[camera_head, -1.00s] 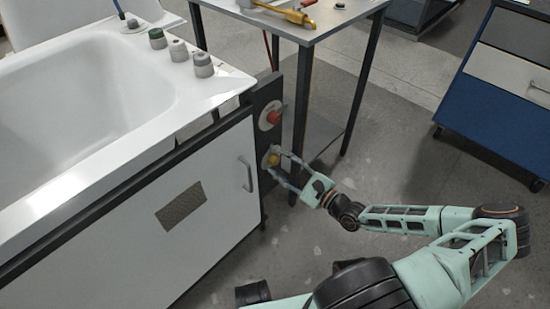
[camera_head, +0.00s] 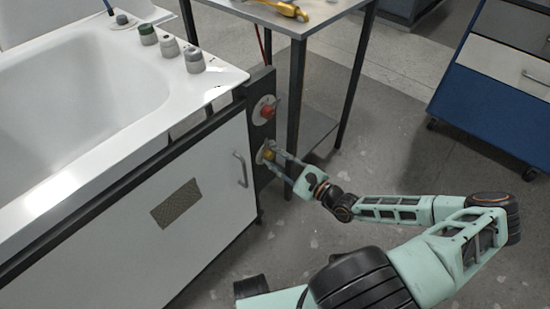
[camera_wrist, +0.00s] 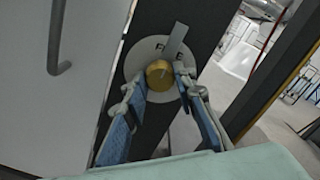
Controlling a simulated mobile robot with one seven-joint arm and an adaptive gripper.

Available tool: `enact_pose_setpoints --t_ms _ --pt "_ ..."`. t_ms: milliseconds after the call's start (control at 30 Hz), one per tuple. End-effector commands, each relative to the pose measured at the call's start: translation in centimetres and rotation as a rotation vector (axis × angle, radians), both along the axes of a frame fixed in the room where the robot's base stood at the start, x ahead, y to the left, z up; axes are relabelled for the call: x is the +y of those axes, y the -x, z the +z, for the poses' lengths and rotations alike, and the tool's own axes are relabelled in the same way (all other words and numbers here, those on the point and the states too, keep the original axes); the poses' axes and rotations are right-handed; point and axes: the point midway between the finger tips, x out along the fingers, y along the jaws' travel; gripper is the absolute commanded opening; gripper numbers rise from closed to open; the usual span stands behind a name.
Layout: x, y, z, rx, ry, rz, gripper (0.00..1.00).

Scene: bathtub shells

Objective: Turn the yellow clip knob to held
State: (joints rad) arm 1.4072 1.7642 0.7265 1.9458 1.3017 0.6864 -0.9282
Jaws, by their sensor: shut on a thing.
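The yellow clip knob (camera_head: 267,153) sits on a round pale plate, low on the dark upright post at the tub frame's corner. In the wrist view the yellow knob (camera_wrist: 159,75) is at the middle of the plate (camera_wrist: 140,56), which bears dark letters, partly covered and not fully readable. A grey bar (camera_wrist: 176,41) slants up and right from beside the knob. My gripper (camera_head: 275,157) reaches the knob from the right. In the wrist view my gripper (camera_wrist: 161,88) has one fingertip on each side of the knob, closed on it.
A red knob (camera_head: 264,111) on its own plate is just above on the post. A cabinet door with a handle (camera_head: 240,169) is at the left, under the white tub (camera_head: 215,86). A table leg (camera_head: 295,120) stands close to the right. Open floor lies in front.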

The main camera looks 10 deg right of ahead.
Motion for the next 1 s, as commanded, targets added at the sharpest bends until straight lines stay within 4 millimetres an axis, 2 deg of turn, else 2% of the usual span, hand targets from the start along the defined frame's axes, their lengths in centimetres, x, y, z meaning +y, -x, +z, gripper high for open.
enact_pose_setpoints --t_ms 367,1000 --pt "0.12 -0.01 0.37 0.101 -0.136 0.002 0.01" --pt "0.09 -0.03 0.11 0.452 -0.618 0.001 0.01"
